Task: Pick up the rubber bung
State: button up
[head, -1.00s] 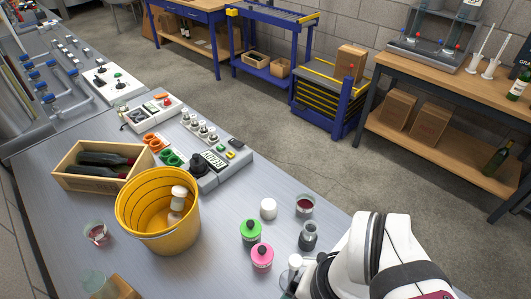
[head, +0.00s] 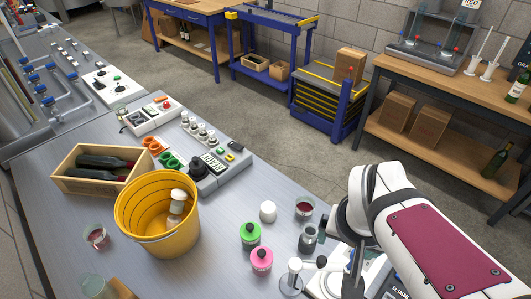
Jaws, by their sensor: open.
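I cannot pick out the rubber bung for certain. A small squat white cylinder (head: 267,211) on the grey bench could be it. It stands upright, behind the green bottle with a black top (head: 250,236) and left of a glass with red liquid (head: 305,208). My gripper (head: 354,282) appears only in part, as dark pieces below my white arm near the bottom right. It is open, with nothing seen in it. It is right of the white cylinder and well apart from it. My arm hides some of the bench there.
A pink bottle (head: 261,261) and a small dark-filled jar (head: 308,239) stand close by. A white stand with a black knob (head: 292,277) is near my gripper.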

jog(key=w+d+r+n+t, duration=0.1)
jog(key=w+d+n+t, duration=0.2)
jog(key=w, duration=0.7)
jog(key=w+d+r+n+t+y, duration=0.1)
jog(key=w+d+n+t, duration=0.15)
jog(key=w, duration=0.65)
jog(key=w+d+r+n+t, duration=0.15)
jog(key=w+d+t, duration=0.25)
jog(key=w, duration=0.6)
jog(key=n+g+y, duration=0.9)
jog(key=n+y, duration=0.4)
jog(key=y, duration=0.1)
send_near(269, 207)
jog(key=x, duration=0.8)
jog(key=shift+w+a+f, duration=0.1)
jog(key=shift+w+a, duration=0.05)
jog(key=shift+a, duration=0.15)
grip_shut()
